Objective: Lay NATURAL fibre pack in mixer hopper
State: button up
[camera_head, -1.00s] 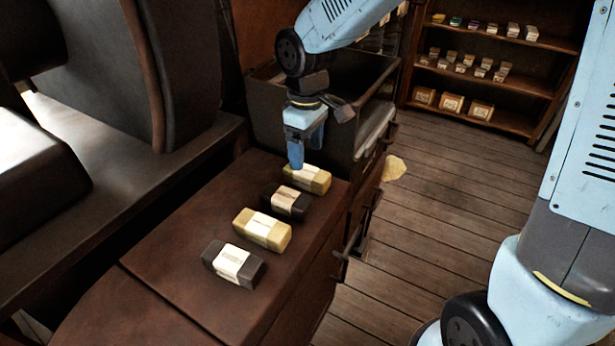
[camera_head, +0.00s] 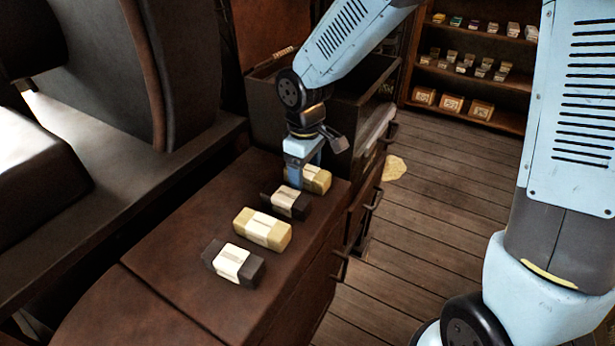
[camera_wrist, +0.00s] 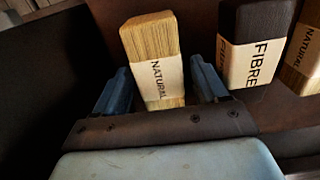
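A tan NATURAL fibre pack (camera_head: 318,179) with a pale paper band lies at the far end of the row on the brown cabinet top. It also shows in the wrist view (camera_wrist: 152,48), with NATURAL readable on its band. My gripper (camera_head: 305,172) points down over this pack and partly hides it. In the wrist view my gripper (camera_wrist: 160,85) is open, one finger on each side of the pack, with small gaps. The dark open-topped bin (camera_head: 262,112) behind the row looks like the mixer hopper; my arm hides part of its opening.
A dark FIBRE pack (camera_head: 286,202), another tan pack (camera_head: 262,229) and another dark pack (camera_head: 233,264) lie in the row towards the front. The dark FIBRE pack is close beside my gripper. Shelves (camera_head: 480,75) stand across the floor.

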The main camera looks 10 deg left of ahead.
jog(key=c, duration=1.1)
